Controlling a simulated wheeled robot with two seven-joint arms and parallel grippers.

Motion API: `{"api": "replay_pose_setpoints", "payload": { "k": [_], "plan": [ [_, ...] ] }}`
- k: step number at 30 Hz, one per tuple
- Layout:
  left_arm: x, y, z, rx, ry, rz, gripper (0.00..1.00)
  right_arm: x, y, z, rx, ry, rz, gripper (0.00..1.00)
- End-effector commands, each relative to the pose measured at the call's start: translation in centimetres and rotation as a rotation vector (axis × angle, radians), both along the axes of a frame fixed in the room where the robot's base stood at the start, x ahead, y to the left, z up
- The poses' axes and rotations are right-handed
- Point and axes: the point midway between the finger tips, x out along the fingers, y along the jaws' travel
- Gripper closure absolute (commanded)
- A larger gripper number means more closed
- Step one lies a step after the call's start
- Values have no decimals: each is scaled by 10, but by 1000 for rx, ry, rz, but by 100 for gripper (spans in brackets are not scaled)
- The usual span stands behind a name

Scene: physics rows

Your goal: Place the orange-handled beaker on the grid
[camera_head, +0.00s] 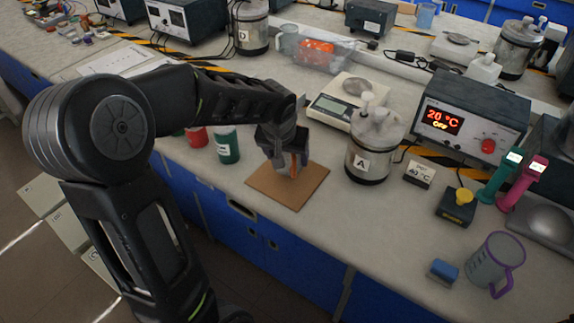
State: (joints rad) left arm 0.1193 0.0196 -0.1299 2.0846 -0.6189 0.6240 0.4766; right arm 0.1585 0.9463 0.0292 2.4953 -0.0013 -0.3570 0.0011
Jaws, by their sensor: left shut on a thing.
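My left gripper (287,168) points down over a flat brown square board (300,197) on the bench. The clear body of the beaker is mostly hidden by the gripper. It is at or just above the board; I cannot tell whether it touches. No grid lines can be made out on the board. My right gripper is not in view.
A metal vessel marked A (372,150) stands close right of the board, with a balance (345,103) behind it. A green jar (227,144) and a red jar (196,136) stand to the left. A purple-handled beaker (490,262) is at the front right.

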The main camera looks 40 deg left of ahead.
Motion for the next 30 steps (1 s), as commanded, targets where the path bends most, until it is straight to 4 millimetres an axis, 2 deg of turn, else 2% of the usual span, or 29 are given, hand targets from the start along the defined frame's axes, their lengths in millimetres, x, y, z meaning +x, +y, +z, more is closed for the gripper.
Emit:
{"api": "replay_pose_setpoints", "payload": {
  "k": [3, 10, 23, 24, 30],
  "plan": [
    [-1, 0, -5, 1, 2, -1, 70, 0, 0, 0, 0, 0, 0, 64],
    [-1, 0, -35, -1, 3, -1, 70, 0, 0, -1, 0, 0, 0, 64],
    [0, 0, -42, -1, 0, 0, 70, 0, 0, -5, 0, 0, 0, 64],
    [0, 0, -41, -1, 0, 0, 28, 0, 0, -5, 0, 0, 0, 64],
    [0, 0, -40, -1, 1, 0, 12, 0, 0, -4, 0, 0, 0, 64]
  ]
}}
